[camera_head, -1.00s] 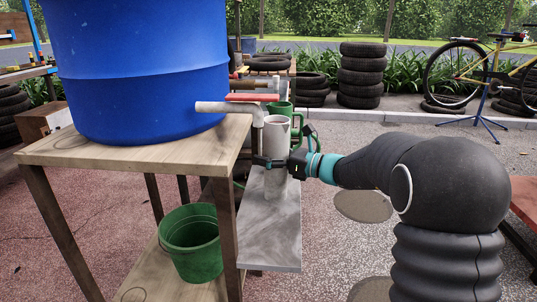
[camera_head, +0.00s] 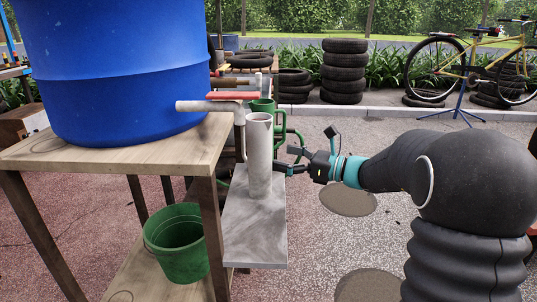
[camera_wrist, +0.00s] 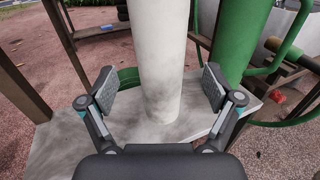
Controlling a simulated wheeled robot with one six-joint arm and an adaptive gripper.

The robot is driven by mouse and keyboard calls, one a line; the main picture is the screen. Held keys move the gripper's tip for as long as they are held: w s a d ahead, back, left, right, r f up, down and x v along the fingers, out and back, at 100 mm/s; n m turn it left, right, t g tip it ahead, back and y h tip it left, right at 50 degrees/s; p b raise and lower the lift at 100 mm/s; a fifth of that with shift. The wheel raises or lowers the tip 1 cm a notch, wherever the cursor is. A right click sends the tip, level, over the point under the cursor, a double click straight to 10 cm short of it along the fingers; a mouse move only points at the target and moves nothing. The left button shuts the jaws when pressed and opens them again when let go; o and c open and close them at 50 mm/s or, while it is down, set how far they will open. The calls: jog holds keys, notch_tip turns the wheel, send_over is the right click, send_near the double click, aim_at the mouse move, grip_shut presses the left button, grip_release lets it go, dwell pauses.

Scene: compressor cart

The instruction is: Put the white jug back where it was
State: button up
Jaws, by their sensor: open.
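The white jug (camera_head: 259,158) stands upright on a grey shelf (camera_head: 254,238) beside the wooden stand, close to the tap. In the wrist view the jug (camera_wrist: 160,60) rises between and beyond the two spread fingers. My gripper (camera_head: 284,168) is to the right of the jug, with its fingers open and nothing held. In the wrist view my gripper (camera_wrist: 158,90) shows a gap between each finger pad and the jug. A green jug (camera_head: 262,107) stands just behind the white one; it also shows at the right in the wrist view (camera_wrist: 238,40).
A blue barrel (camera_head: 120,75) with a red-handled tap (camera_head: 232,97) sits on the wooden stand (camera_head: 115,157). A green bucket (camera_head: 177,243) is on the lower shelf. Stacked tyres (camera_head: 344,75) and a bicycle (camera_head: 470,65) are behind. Open ground lies right of the grey shelf.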

jog(key=s+f+n+g+h, duration=0.1)
jog(key=s+n+h, duration=0.1)
jog(key=s, duration=0.4)
jog(key=s+f+n+g+h, duration=0.1)
jog(key=s+n+g+h, duration=0.1)
jog(key=s+n, duration=0.3)
jog(key=s+a+f+n+g+h, duration=0.1)
jog(key=s+f+n+h, duration=0.1)
jog(key=s, duration=0.7)
jog(key=shift+a+n+g+h, duration=0.1)
jog(key=shift+n+g+h, duration=0.25)
jog(key=shift+n, duration=0.55)
jog(key=s+d+f+n+t+h, duration=0.3)
jog(key=s+d+n+h, duration=0.6)
jog(key=s+d+n, duration=0.3)
jog(key=shift+s+d+f+h, duration=0.15)
jog(key=shift+s+f+h, duration=0.2)
jog(key=shift+s+f, duration=0.5)
jog(key=shift+s+r, duration=0.15)
jog(key=shift+r+p, duration=1.05)
